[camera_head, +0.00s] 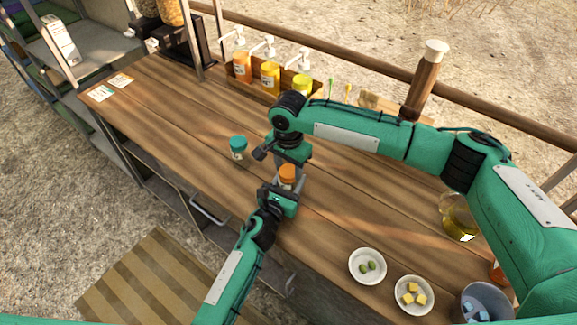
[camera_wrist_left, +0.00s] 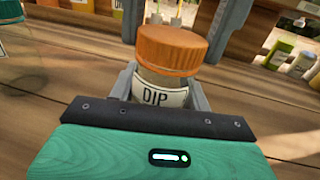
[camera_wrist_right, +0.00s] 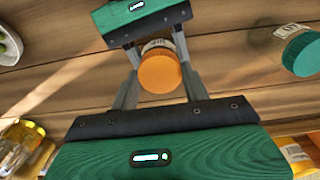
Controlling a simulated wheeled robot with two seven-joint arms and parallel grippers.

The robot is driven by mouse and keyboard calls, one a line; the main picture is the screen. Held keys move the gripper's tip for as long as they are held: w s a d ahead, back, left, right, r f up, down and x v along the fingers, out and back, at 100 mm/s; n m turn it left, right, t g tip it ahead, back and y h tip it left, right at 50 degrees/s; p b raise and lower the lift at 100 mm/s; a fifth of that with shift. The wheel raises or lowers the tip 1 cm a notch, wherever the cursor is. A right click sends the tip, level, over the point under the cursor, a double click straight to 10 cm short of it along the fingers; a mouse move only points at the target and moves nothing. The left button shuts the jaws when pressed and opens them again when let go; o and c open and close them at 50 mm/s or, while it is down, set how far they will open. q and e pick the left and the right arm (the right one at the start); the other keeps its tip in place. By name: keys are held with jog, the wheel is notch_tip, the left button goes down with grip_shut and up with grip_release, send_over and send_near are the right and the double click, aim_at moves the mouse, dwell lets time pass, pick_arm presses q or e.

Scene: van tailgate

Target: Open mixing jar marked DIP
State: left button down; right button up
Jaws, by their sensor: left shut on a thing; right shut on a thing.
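The jar marked DIP stands on the wooden counter, with a clear body (camera_wrist_left: 160,93) and an orange lid (camera_head: 287,172). Its label faces the left wrist camera, and the lid sits on top of the body. My left gripper (camera_head: 285,186) is shut on the jar's body from the near side, low beneath the lid. My right gripper (camera_head: 289,168) reaches in from the far side and is shut on the orange lid, one finger on each side of it (camera_wrist_right: 159,72). The fingers partly hide the jar in the head view.
A teal-lidded jar (camera_head: 238,147) stands just left of my grippers. Pump bottles (camera_head: 270,77) stand in a wooden rack at the back. Bowls with green pieces (camera_head: 367,266) and yellow cubes (camera_head: 414,296) and an oil jug (camera_head: 458,217) are at right. The left counter is mostly clear.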

jog(key=n, duration=1)
jog(key=shift+n, duration=0.4)
jog(key=n, duration=0.7)
jog(key=shift+n, duration=0.4)
jog(key=n, duration=0.7)
jog(key=shift+r+n, duration=0.1)
jog(key=shift+n, duration=0.2)
jog(key=n, duration=1.5)
jog(key=shift+n, duration=0.3)
jog(key=n, duration=1.2)
jog(key=shift+r, duration=0.1)
